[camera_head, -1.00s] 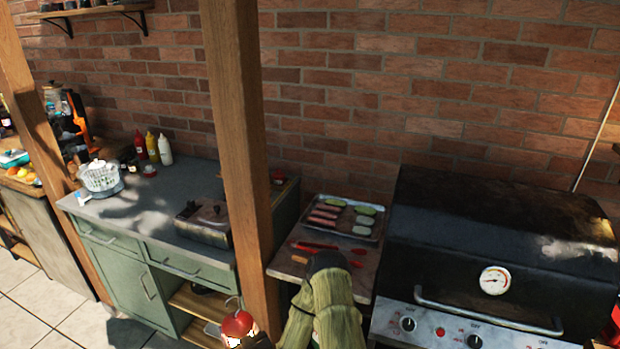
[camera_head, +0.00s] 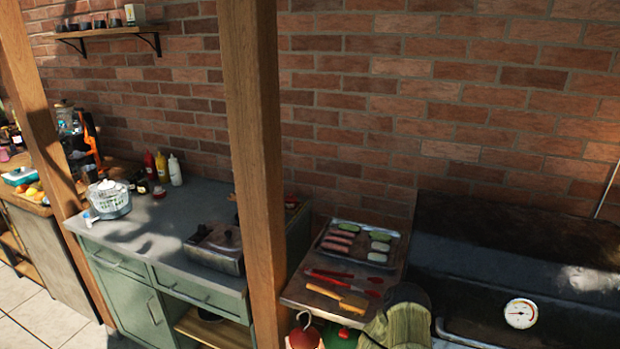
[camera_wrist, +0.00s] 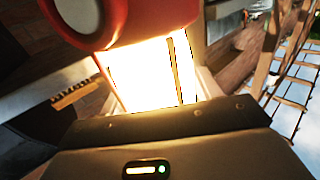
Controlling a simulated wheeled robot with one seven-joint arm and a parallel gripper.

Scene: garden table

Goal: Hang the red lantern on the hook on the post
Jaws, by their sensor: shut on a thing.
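The red lantern (camera_head: 304,338) shows at the bottom edge of the head view, its red cap and thin wire handle just right of the wooden post (camera_head: 258,160). Its lower part is cut off there. In the wrist view the lantern (camera_wrist: 135,22) has a red body above a brightly glowing middle. My gripper (camera_wrist: 150,85) is shut on the lantern at its glowing part. The glare hides the exact finger contact. I cannot make out a hook on the post. In the head view my gripper is not clearly visible.
Right of the post, a side table (camera_head: 322,302) holds a food tray (camera_head: 352,262) and red-handled tools. A black grill (camera_head: 500,255) stands further right. A green cabinet (camera_head: 130,295) with a grey top stands left, behind the post. A brick wall closes the back.

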